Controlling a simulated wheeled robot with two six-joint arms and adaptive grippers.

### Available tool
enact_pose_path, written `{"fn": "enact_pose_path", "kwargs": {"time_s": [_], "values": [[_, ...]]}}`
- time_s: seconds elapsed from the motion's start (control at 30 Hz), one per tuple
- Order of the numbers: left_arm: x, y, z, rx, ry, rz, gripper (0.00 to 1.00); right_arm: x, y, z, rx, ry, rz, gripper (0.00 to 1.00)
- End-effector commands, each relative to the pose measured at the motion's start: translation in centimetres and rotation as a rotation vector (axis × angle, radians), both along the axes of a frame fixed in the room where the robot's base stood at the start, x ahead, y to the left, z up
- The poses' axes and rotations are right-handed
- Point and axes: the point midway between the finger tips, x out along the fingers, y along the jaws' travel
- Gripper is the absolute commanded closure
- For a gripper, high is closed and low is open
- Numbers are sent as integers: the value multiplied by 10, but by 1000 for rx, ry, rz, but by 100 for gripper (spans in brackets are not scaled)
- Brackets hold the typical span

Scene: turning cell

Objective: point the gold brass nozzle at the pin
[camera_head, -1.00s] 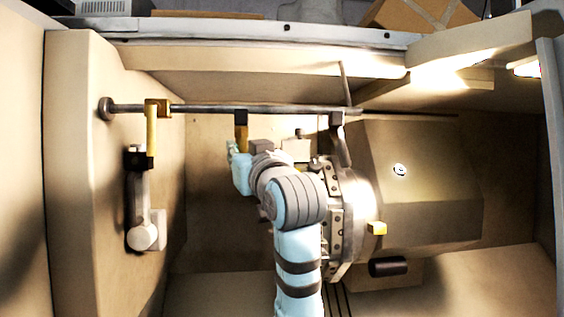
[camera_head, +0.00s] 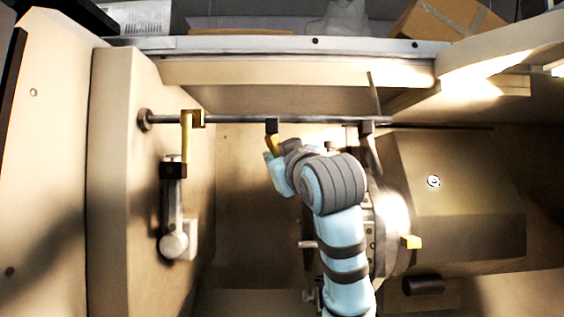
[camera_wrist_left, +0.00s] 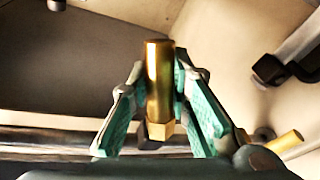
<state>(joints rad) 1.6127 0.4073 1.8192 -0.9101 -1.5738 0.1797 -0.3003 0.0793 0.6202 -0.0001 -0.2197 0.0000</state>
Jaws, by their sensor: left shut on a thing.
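The gold brass nozzle (camera_head: 273,145) hangs from a black block on a long grey bar in the head view, its lower end slanting down to the right. In the left wrist view the nozzle (camera_wrist_left: 160,80) stands between the teal finger pads, with a hex collar at its lower end in the picture. My left gripper (camera_head: 275,167) is shut on the nozzle; the arm hides part of it. A short silver peg (camera_head: 307,244) sticks out left of the round turret; I cannot tell whether it is the pin. My right gripper is not in view.
The grey bar (camera_head: 235,119) runs across the cell. A second gold piece (camera_head: 187,135) hangs from it at the left, above a grey arm with a round knob (camera_head: 174,245). The round turret (camera_head: 398,235) stands right of my arm. Bare floor shows left of my arm.

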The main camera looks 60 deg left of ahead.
Motion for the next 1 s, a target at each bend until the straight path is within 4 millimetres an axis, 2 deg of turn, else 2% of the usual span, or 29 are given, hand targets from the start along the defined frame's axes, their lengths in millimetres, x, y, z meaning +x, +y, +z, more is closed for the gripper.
{"fn": "enact_pose_path", "kwargs": {"time_s": [0.07,0.1,0.2,0.47,0.57,0.67,0.9,1.0], "values": [[1,0,-2,-6,3,0,100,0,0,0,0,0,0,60],[1,0,-2,-4,3,-1,76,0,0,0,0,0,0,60],[1,0,-1,-3,3,-1,61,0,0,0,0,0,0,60],[1,-1,-1,-1,3,-1,61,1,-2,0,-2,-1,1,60],[1,-6,-1,1,1,-4,61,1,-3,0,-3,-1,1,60],[-3,-23,-3,2,-2,-6,61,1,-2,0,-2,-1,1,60],[-18,-87,-15,-2,0,-10,61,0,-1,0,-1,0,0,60],[-22,-105,-18,-2,1,-7,61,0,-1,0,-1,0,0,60]]}}
